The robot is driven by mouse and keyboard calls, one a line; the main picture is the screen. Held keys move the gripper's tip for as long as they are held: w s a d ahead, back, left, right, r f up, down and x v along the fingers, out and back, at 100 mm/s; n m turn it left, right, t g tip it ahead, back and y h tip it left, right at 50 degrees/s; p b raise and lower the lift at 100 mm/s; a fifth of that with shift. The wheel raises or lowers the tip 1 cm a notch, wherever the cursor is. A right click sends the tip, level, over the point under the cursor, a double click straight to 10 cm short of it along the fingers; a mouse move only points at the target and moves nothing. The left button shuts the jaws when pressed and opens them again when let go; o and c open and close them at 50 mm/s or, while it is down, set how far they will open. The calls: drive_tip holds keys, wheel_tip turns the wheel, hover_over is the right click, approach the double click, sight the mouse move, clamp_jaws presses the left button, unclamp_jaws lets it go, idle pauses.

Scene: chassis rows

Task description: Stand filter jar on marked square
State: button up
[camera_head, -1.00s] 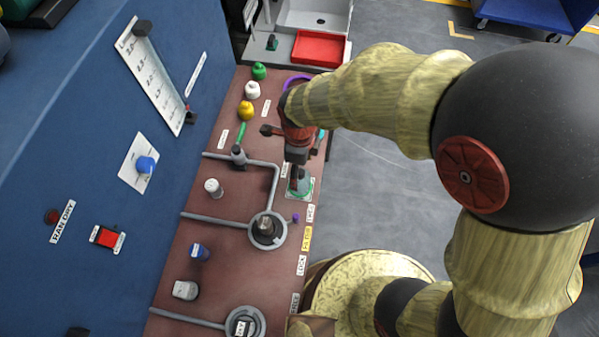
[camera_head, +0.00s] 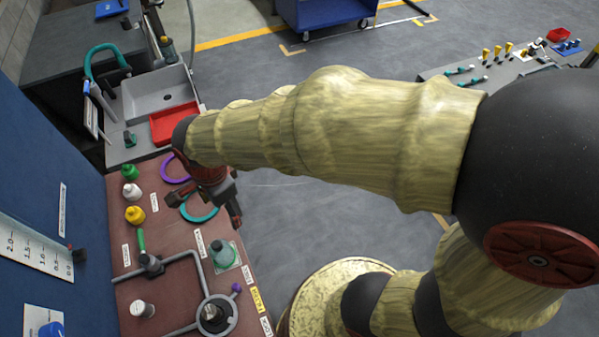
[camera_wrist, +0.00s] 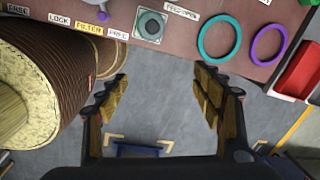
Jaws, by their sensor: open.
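A grey-green jar (camera_head: 222,252), which looks like the filter jar, stands upright on a pale marked square (camera_head: 233,264) near the bench's front edge. From above, the jar (camera_wrist: 150,25) appears within the square's outline at the top of the wrist view. My gripper (camera_head: 207,207) is open, apart from the jar and off towards the teal ring. Its two fingers (camera_wrist: 160,78) are spread with nothing between them; grey floor shows in the gap.
A teal ring (camera_head: 199,208) and a purple ring (camera_head: 176,168) lie on the bench beyond the jar. A pipe fitting (camera_head: 214,313) and a small purple knob (camera_head: 236,288) are close to it. A red tray (camera_head: 174,124) is at the far end. Open floor lies right of the bench.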

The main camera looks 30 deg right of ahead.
drive_tip(key=s+d+r+n+t, duration=0.2)
drive_tip(key=s+d+r+n, duration=0.2)
drive_tip(key=d+r+n, duration=0.2)
drive_tip(key=s+d+r+n+t, duration=0.2)
drive_tip(key=s+d+r+n, duration=0.2)
drive_tip(key=d+r+n, duration=0.3)
drive_tip(key=d+n, duration=0.2)
drive_tip(key=d, duration=0.1)
drive_tip(key=shift+s+d+r+h, duration=0.2)
drive_tip(key=shift+s+d+h, duration=0.1)
drive_tip(key=shift+s+d, duration=0.1)
drive_tip(key=shift+w, duration=0.1)
drive_tip(key=shift+c, duration=1)
